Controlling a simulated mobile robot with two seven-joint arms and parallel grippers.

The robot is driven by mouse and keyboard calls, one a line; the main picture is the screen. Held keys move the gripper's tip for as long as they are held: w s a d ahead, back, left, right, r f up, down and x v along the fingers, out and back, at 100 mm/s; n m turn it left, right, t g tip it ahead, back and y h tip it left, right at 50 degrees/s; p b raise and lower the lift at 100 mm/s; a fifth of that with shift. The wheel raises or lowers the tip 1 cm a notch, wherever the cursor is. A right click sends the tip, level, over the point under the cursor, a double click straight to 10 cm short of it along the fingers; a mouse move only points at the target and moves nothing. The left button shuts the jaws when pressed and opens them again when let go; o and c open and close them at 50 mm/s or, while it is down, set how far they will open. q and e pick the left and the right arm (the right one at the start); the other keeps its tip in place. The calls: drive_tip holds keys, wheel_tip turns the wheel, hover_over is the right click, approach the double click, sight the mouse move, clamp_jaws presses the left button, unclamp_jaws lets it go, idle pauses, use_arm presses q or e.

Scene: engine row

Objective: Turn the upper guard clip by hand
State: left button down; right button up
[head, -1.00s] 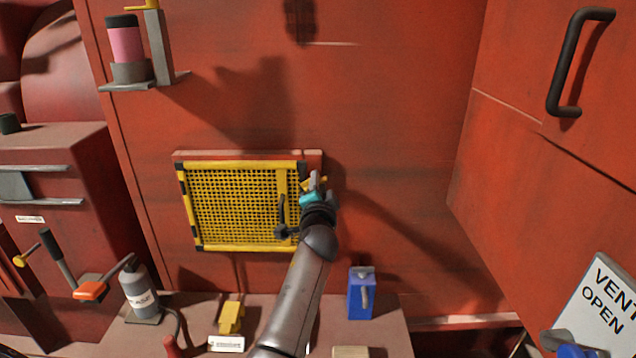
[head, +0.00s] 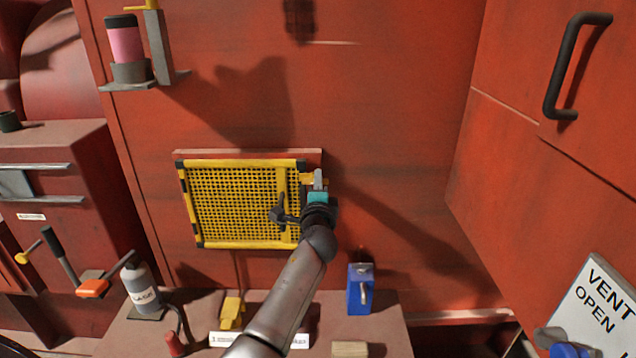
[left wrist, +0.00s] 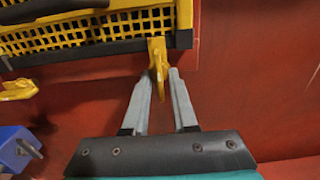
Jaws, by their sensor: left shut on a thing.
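The yellow mesh guard (head: 235,205) is set in the red wall. The upper guard clip (head: 306,180), a small yellow tab, is at the guard's upper right edge. My left gripper (head: 318,181) is at this clip, with its grey fingers on either side of it. In the left wrist view the upper clip (left wrist: 157,60) sticks out from the guard's dark edge between the fingertips. A second yellow clip (left wrist: 18,89) shows at the left of that view. In the head view my gripper and arm hide the guard's lower right corner. My right gripper is not in view.
A blue box (head: 360,290) and a yellow block (head: 231,312) stand on the ledge below the guard. A grey bottle (head: 140,288) is at the left. A black handle (head: 575,65) juts from the right panel.

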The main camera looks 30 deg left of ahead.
use_arm(q)
drive_tip(key=shift+s+d+f, duration=0.1)
drive_tip(key=shift+f, duration=0.3)
drive_tip(key=c, duration=1.1)
unclamp_jaws()
drive_tip(key=shift+o, duration=0.6)
drive_tip(key=shift+s+d+r, duration=0.1)
drive_tip(key=shift+s+r, duration=0.05)
drive_tip(key=shift+r, duration=0.15)
drive_tip(key=b+v, duration=0.1)
drive_tip(key=v, duration=1.4)
drive_tip(key=shift+s, duration=0.1)
